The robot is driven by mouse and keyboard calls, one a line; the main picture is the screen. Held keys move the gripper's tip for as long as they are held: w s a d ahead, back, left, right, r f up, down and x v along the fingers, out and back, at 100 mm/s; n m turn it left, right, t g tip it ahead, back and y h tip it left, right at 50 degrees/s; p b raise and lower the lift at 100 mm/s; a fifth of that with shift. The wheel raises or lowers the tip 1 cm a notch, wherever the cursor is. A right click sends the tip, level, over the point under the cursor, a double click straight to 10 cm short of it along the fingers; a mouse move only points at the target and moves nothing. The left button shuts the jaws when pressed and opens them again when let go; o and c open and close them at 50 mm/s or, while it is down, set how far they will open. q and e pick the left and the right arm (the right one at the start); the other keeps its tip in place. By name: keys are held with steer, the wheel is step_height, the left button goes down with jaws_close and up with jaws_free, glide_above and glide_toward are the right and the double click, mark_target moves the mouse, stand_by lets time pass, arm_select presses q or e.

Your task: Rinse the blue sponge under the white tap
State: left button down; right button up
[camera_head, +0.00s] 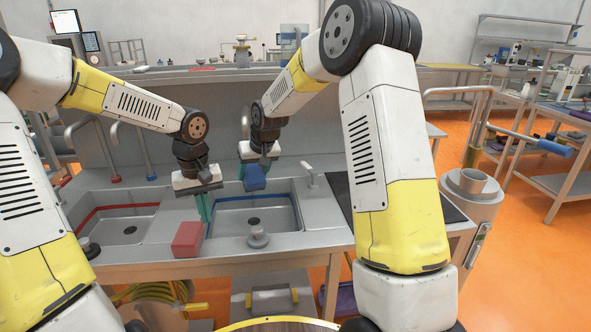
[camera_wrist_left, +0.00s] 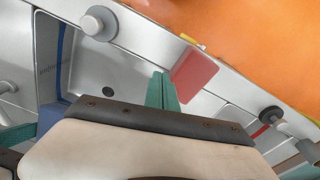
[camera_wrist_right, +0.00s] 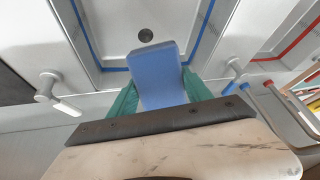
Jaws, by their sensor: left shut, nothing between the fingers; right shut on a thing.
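The blue sponge (camera_head: 255,178) is held over the back part of the blue-rimmed basin (camera_head: 228,220). It also shows in the right wrist view (camera_wrist_right: 158,72). My right gripper (camera_wrist_right: 160,98) is shut on it, with a green finger on each side. A whitish tap-like fitting (camera_head: 310,173) stands at the back right of that basin, apart from the sponge; it also shows in the right wrist view (camera_wrist_right: 48,84). No water is visible. My left gripper (camera_head: 204,210) is shut and empty above the divider between the basins, with its green fingers together in the left wrist view (camera_wrist_left: 162,92).
A red block (camera_head: 187,239) lies on the front rim, close to my left gripper. A grey knob (camera_head: 258,238) stands on the front rim of the blue-rimmed basin. A red-rimmed basin (camera_head: 118,230) is at left. Grey pipes with red (camera_head: 116,180) and blue (camera_head: 151,177) bases stand behind.

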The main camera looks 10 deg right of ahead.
arm_select(q)
steer(key=w+d+r+n+t+h, duration=0.1)
steer(key=w+r+n+t+h, duration=0.1)
steer(key=w+n+h, duration=0.5)
steer(key=w+d+r+n+t+h, duration=0.1)
steer(key=w+r+n+t+h, duration=0.2)
steer(key=w, duration=0.7)
steer(key=w+a+f+n+t, duration=0.1)
steer(key=w+a+n+t, duration=0.15)
steer(key=w+n, duration=0.35)
steer(key=w+a+f+n+t, duration=0.2)
steer(key=w+a+n, duration=0.25)
steer(key=w, duration=0.25)
steer(key=m+g+h, duration=0.2)
steer(key=g+h, duration=0.3)
steer(key=h, duration=0.2)
glide_toward(303, 167)
steer(key=x, duration=0.6)
steer(key=shift+s+r, duration=0.1)
steer(key=shift+d, duration=0.4)
